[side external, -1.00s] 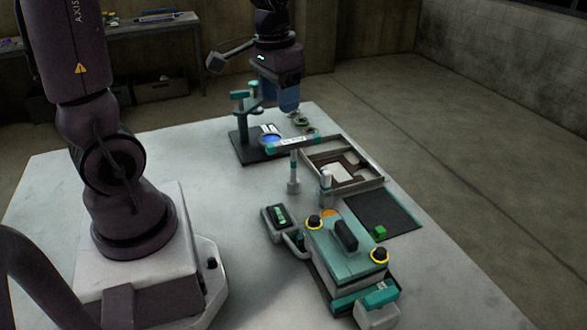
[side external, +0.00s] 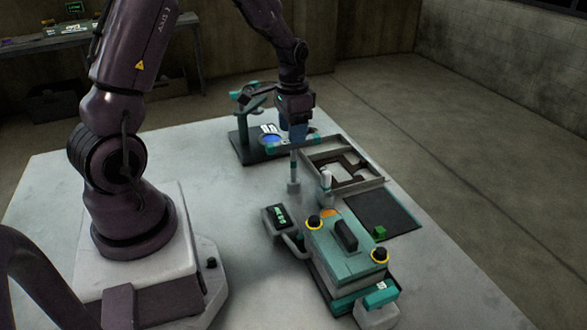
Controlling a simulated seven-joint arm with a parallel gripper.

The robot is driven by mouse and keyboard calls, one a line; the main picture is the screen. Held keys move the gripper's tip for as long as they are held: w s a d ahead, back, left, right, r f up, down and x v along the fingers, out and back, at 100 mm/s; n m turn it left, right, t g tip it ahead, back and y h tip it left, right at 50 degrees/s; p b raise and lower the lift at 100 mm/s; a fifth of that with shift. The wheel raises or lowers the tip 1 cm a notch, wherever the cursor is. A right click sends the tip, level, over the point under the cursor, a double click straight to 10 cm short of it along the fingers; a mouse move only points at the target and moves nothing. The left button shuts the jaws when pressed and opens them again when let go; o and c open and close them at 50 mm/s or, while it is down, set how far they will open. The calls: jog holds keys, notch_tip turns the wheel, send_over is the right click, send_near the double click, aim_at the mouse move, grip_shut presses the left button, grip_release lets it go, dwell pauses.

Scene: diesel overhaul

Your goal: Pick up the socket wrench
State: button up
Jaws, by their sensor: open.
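A dark stand with a blue disc (side external: 270,139) is just behind left. A grey frame tray (side external: 374,184) lies to the right, with a dark mat (side external: 390,218) nearer. A teal engine block (side external: 345,250) and a small display box (side external: 275,219) stand in front. The table's left is clear.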

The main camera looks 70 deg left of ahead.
aim_at(294, 147)
notch_tip(294, 147, down, 5)
jog(key=shift+w+f, duration=0.15)
grip_shut()
